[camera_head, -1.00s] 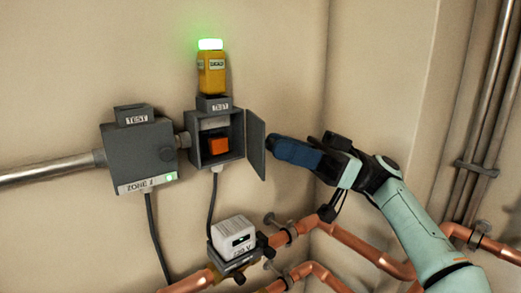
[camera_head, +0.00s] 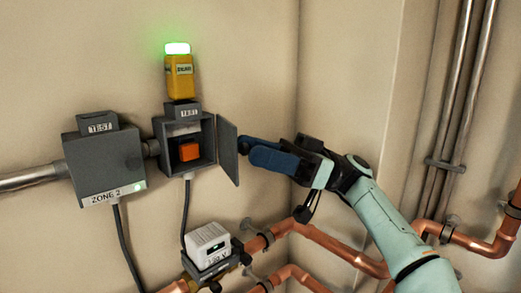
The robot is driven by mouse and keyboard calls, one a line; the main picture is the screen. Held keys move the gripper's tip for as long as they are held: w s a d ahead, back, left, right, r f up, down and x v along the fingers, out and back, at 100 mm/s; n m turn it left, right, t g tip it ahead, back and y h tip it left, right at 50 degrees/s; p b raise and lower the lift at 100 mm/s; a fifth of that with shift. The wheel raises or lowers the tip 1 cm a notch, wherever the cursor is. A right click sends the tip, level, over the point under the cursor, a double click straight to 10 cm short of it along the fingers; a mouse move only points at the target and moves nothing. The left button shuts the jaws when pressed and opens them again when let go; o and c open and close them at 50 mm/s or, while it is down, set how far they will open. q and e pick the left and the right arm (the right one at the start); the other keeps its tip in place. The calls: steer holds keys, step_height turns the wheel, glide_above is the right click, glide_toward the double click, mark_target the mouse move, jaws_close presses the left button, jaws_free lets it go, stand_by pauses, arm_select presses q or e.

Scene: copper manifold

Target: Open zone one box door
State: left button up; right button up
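A small grey box (camera_head: 161,155) on the wall has its door (camera_head: 228,151) swung open, hinged on the right. An orange block (camera_head: 188,151) sits inside it. I see no zone label on this box. My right gripper (camera_head: 244,146), with dark blue fingers, is just right of the door's outer edge. Whether it touches the door is unclear. The fingers are seen side-on, so I cannot tell if they are apart. The larger grey box (camera_head: 102,160) to the left, labelled ZONE 2, is closed. My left gripper is not in view.
A yellow tester (camera_head: 180,83) marked DEAD, with a lit green top, stands above the open box. A white unit (camera_head: 208,246) sits on the copper pipe (camera_head: 340,257) below. Steel pipes (camera_head: 458,110) run up the right wall. Bare wall lies above my gripper.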

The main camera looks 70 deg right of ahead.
steer(key=shift+r, duration=0.1)
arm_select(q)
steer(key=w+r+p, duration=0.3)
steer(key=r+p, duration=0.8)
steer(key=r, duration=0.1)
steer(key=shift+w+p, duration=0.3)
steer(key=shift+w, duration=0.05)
arm_select(e)
step_height(320, 180, up, 20)
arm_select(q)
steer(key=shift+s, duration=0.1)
